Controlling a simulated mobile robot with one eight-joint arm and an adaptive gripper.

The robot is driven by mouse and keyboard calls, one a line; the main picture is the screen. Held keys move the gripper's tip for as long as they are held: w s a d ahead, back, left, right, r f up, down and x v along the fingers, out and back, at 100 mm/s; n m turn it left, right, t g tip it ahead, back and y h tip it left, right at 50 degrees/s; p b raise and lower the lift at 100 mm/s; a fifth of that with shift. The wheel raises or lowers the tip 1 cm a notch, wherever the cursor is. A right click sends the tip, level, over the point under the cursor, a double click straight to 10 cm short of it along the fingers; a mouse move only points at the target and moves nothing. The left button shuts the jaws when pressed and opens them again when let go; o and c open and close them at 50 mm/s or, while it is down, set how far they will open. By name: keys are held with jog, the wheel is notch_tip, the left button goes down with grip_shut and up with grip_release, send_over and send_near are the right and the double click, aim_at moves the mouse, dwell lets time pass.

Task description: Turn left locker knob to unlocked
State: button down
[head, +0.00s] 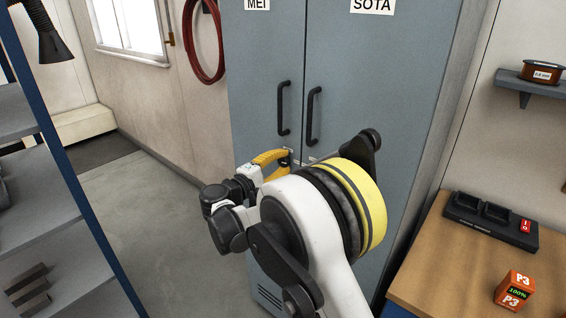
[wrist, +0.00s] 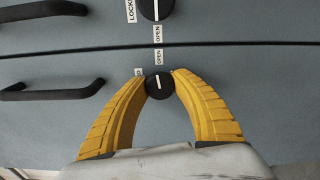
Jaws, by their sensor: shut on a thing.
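The left locker knob (wrist: 158,86) is a small black round knob with a white line, on the grey left door marked MEI (head: 265,60). My gripper (wrist: 160,80) has its yellow fingers shut on this knob, one on each side. In the wrist view the knob's white line runs up and down, in line with the OPEN label (wrist: 159,57) by the door seam. Another label beside the knob (wrist: 138,72) is partly covered by a finger. In the head view my gripper (head: 288,158) reaches the left door below its handle (head: 283,108), and the knob cannot be made out.
The right door, marked SOTA (head: 375,60), has its own handle (head: 313,115) and knob (wrist: 156,9). Both doors look closed. A wooden bench (head: 450,270) stands at the right with a charger (head: 490,222) and an orange P3 battery (head: 515,290). Shelving (head: 60,220) stands at the left; the floor between is clear.

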jog(key=shift+m, duration=0.8)
jog(key=c, duration=1)
grip_release()
jog(key=v, duration=1.2)
